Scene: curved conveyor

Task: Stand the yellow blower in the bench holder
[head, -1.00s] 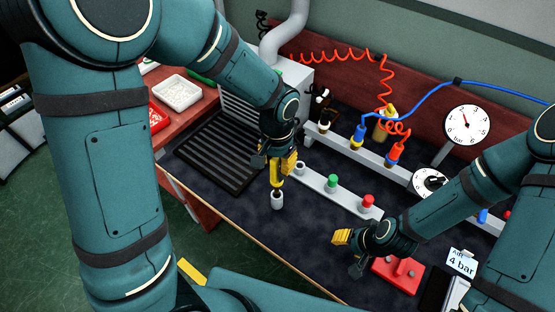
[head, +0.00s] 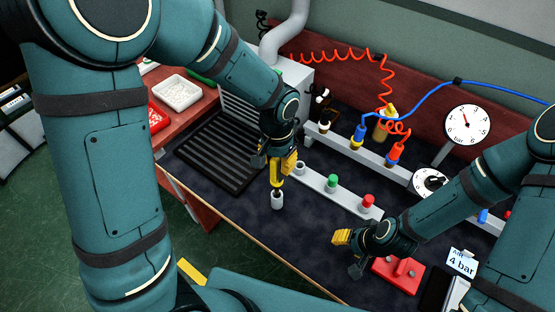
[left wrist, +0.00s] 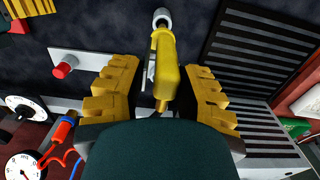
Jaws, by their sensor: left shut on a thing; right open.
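The yellow blower (head: 277,182) is in my left gripper (head: 276,163), below the left arm near the middle of the bench. In the left wrist view the blower (left wrist: 166,68) lies between the yellow finger pads of my left gripper (left wrist: 160,95). Its far end meets a light grey cup-like piece (head: 277,200), which also shows in the left wrist view (left wrist: 162,17). I cannot tell how deep the blower's end sits in it. My right gripper (head: 351,252) is open and empty, above the bench near the red block.
A pale rail (head: 350,193) with grey, green and red pieces lies just right of the blower. A dark slotted tray (head: 218,152) is at left. A red block (head: 397,274) stands by the right gripper. Hoses and a gauge (head: 467,124) are behind. Bare bench lies in front.

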